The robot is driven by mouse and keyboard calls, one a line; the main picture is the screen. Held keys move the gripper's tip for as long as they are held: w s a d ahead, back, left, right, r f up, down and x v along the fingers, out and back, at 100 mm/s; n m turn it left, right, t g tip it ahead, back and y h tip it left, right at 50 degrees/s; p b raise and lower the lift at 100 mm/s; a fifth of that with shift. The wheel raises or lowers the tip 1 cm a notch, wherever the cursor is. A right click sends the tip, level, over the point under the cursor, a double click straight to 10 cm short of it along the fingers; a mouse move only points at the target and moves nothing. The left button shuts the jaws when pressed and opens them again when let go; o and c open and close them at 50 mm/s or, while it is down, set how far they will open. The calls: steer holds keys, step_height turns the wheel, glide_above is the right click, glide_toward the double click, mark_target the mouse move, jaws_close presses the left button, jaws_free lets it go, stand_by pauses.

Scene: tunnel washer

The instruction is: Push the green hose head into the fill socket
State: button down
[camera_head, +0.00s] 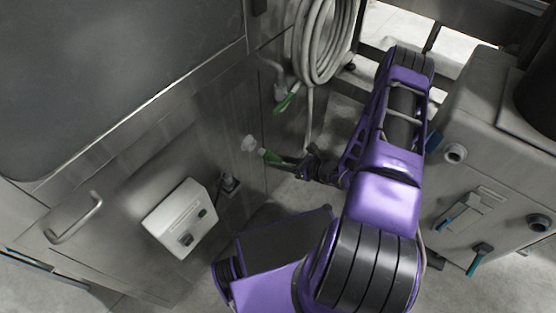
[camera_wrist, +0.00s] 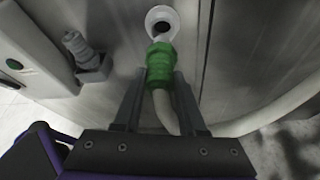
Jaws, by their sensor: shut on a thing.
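The green hose head (camera_wrist: 160,62) is held between the two fingers of my gripper (camera_wrist: 160,85) in the wrist view, with its pale hose running back between them. Its white tip points at the fill socket (camera_wrist: 162,24), a white ring with a dark hole in the metal panel. The tip overlaps the ring's lower edge in this view; I cannot tell whether it touches. In the head view the green head (camera_head: 271,157) shows at the end of my gripper (camera_head: 292,160), just right of the socket (camera_head: 249,143).
A coiled pale hose (camera_head: 322,40) hangs above, with a green lever (camera_head: 286,103) below it. A white control box (camera_head: 181,217) and a grey fitting (camera_head: 230,183) are on the panel left of my gripper. A grey cabinet (camera_head: 480,150) with valves stands at the right.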

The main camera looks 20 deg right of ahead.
steer(key=shift+s+d, duration=0.5)
steer(key=shift+s, duration=0.2)
steer(key=shift+s+d, duration=0.5)
steer(key=shift+s, duration=0.2)
stand_by(0.8)
steer(key=shift+d, duration=0.1)
